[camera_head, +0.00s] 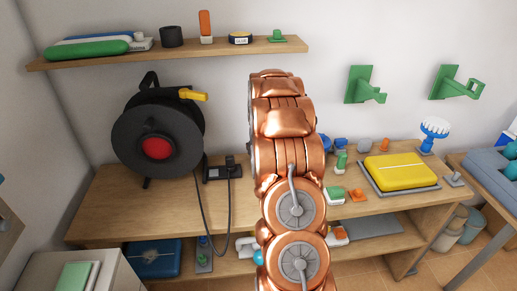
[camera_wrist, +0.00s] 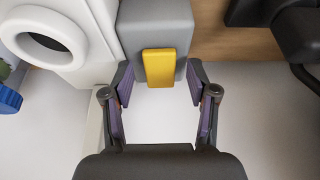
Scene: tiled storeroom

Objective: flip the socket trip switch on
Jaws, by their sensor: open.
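In the wrist view, a yellow rectangular tab (camera_wrist: 159,67), likely the trip switch, sits on the front of a grey block (camera_wrist: 153,20). My gripper (camera_wrist: 160,80) is open, with one finger on each side of the tab. The jaws look empty, and a gap shows between each finger and the tab. I cannot tell whether a fingertip touches the grey block. A white housing with a round opening (camera_wrist: 50,30) adjoins the block on the left. The tab's on or off position is unclear. In the head view, my copper arm hides the gripper and this block.
A wooden bench (camera_head: 120,205) holds a black cable reel (camera_head: 135,135) at left and a yellow case (camera_head: 400,170) at right. A shelf (camera_head: 180,51) with small items hangs above. Green brackets (camera_head: 365,85) jut from the wall. A black object (camera_wrist: 297,35) is right of the gripper.

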